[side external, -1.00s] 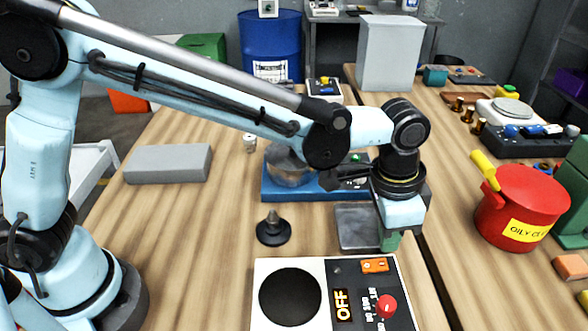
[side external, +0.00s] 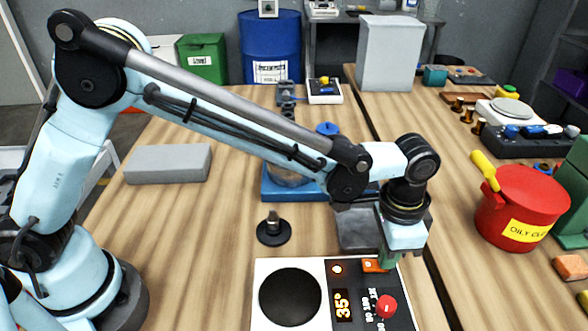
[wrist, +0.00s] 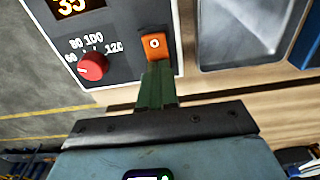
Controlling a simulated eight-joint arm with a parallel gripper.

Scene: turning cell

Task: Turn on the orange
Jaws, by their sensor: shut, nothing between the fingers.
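The orange rocker switch (side external: 373,266) sits at the top right of the control panel on the white hotplate unit (side external: 262,320). It also shows in the wrist view (wrist: 154,44), just beyond my fingertips. My gripper (side external: 388,260) is shut and empty, pointing down with its green fingers at the switch; in the wrist view the fingertips (wrist: 157,68) meet or nearly meet its near edge. The red knob (side external: 386,306) is beside the display.
A black round plate (side external: 290,296) is on the unit. A grey metal tray (side external: 358,228) lies just behind my gripper. A black stand with a peg (side external: 273,230) is left of it. A red pot (side external: 520,205) stands right. A grey block (side external: 168,163) lies left.

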